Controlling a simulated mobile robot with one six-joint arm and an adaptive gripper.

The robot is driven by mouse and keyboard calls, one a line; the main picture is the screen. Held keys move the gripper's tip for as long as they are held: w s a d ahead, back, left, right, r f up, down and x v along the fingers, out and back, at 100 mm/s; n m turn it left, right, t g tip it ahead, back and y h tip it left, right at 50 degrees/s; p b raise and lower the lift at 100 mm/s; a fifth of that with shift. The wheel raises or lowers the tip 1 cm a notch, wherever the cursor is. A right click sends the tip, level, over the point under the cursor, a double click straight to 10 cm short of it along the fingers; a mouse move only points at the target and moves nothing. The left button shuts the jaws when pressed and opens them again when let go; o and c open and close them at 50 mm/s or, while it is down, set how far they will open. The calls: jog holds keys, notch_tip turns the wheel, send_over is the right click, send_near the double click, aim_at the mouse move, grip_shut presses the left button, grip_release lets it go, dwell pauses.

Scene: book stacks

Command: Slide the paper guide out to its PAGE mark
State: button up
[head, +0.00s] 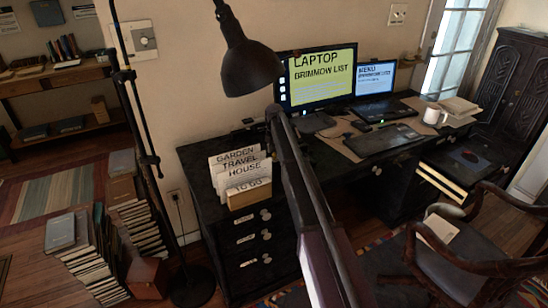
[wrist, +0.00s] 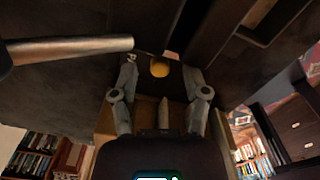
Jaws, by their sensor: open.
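I cannot make out the paper guide or its PAGE mark in either view. In the wrist view my gripper (wrist: 162,72) is open, with its two grey fingers apart. A small yellow round patch (wrist: 160,68) shows between the fingertips; I cannot tell what it belongs to or whether anything touches it. Dark surfaces fill the space around the fingers. In the head view my gripper does not show, and a dark arm link crosses the middle of the picture, hiding part of the desk.
The dark desk (head: 195,165) holds a file holder (head: 250,193), monitor (head: 318,78), laptop (head: 375,80) and white mug (head: 432,116). A floor lamp (head: 250,65) stands left of it, book stacks (head: 85,255) further left. A wooden chair (head: 450,262) stands at right.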

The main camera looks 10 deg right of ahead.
jog(key=shift+f, duration=0.4)
grip_shut()
jog(key=shift+s, duration=0.1)
